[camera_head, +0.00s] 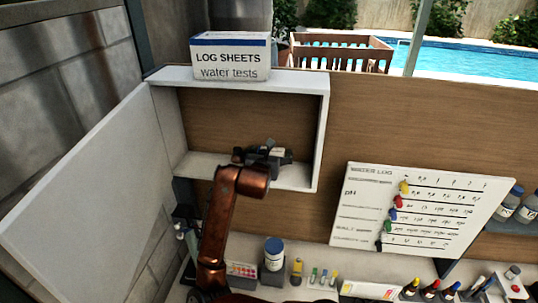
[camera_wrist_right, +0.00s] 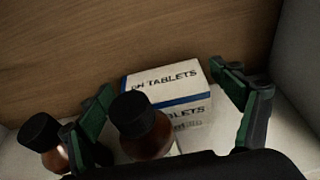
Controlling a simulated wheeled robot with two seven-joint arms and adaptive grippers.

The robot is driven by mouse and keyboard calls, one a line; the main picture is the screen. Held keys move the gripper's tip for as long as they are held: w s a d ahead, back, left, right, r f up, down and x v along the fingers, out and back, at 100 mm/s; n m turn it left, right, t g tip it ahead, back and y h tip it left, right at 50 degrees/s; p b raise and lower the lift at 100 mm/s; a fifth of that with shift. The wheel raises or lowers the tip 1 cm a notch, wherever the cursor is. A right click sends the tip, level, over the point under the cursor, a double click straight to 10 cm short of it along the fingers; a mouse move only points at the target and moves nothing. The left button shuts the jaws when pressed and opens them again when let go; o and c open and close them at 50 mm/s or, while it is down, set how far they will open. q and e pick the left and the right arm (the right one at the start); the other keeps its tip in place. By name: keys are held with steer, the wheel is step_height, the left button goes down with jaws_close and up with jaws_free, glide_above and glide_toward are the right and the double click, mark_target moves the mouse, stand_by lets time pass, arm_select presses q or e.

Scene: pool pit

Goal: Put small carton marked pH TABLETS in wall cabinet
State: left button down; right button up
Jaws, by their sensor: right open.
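The wall cabinet (camera_head: 322,130) stands open, its white door (camera_head: 85,195) swung out to the left. My right gripper (camera_head: 266,154) reaches into its lower part. In the wrist view the small white carton marked pH TABLETS (camera_wrist_right: 165,82), with a blue band, sits on the cabinet's white floor near the wooden back panel. The right gripper's fingers (camera_wrist_right: 165,90) are spread, one toward each end of the carton. The carton's lower front is partly hidden by a brown bottle. In the head view the carton is hidden behind my gripper. My left gripper is not in view.
Two brown bottles with black caps show in the wrist view, one (camera_wrist_right: 145,130) before the carton, one (camera_wrist_right: 50,145) by the left finger. A LOG SHEETS box (camera_head: 230,60) stands on the cabinet. A water log board (camera_head: 420,210) and a cluttered counter lie right and below.

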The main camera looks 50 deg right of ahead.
steer(key=shift+r, duration=0.15)
steer(key=shift+a+r, duration=0.15)
steer(key=shift+a, duration=0.05)
steer(key=b+v, duration=0.2)
steer(key=v, duration=0.9)
steer(key=shift+s+a+b, duration=0.2)
steer(key=shift+s+b, duration=0.05)
steer(key=shift+b, duration=0.1)
